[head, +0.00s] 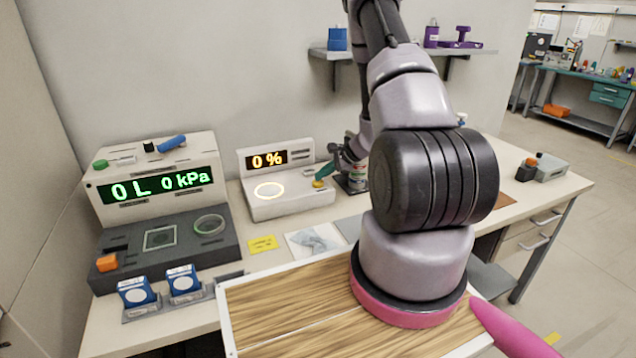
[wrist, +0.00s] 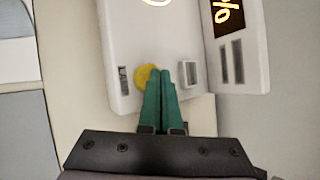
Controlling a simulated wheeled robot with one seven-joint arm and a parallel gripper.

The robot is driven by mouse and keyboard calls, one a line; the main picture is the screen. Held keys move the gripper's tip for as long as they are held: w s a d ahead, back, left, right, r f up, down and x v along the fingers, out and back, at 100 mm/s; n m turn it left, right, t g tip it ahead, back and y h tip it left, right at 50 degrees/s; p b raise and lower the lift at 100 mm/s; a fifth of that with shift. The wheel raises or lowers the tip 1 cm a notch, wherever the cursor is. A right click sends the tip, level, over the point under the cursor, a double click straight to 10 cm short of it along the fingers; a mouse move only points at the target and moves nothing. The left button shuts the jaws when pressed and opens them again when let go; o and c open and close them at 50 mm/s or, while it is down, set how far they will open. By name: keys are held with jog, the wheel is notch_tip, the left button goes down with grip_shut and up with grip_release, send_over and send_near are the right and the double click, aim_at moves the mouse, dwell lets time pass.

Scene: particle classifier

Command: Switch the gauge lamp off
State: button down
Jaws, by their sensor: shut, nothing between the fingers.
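My gripper (head: 321,180) has green fingers, shut and empty, at that end. In the wrist view the fingertips (wrist: 167,72) lie over the white body (wrist: 135,40), between the yellow button (wrist: 143,76) and a small pale square part (wrist: 188,73). The fingers overlap the button's edge; I cannot tell whether they touch it.
A grey unit (head: 175,248) with a green "0 L 0 kPa" display stands left. Blue boxes (head: 184,281) sit in front of it. A yellow note (head: 263,244) and a wooden board (head: 290,300) lie nearer. My arm hides part of the bench.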

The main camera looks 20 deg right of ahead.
aim_at(321, 182)
jog(key=shift+f, duration=0.65)
dwell(0.4)
dwell(0.4)
jog(key=shift+r, duration=1.25)
jog(key=shift+r, duration=2.55)
